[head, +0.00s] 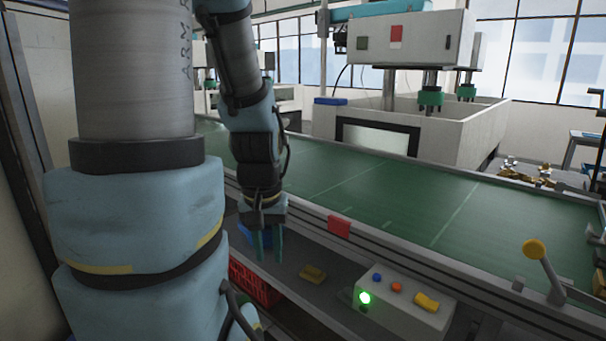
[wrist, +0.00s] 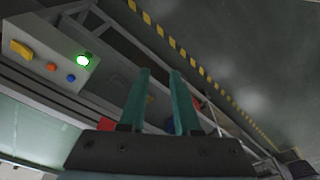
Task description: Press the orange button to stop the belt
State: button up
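The orange button (head: 396,287) is small and round. It sits on a light grey control box (head: 427,318) below the front edge of the belt (head: 400,195), between a blue button (head: 377,277) and a yellow knob (head: 426,302). A green lamp (head: 364,297) glows on the box. My gripper (head: 268,248) points down, to the left of the box and apart from it. In the wrist view the two teal fingers of my gripper (wrist: 160,92) are spread with nothing between them. The orange button (wrist: 51,67) shows there at the upper left.
A yellow object (head: 313,273) lies on the shelf between my gripper and the box. A red crate (head: 250,283) is lower left. A lever with a yellow knob (head: 535,249) rises at the right. A red block (head: 339,227) sits on the belt's front rail.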

grip_shut()
dwell(0.9)
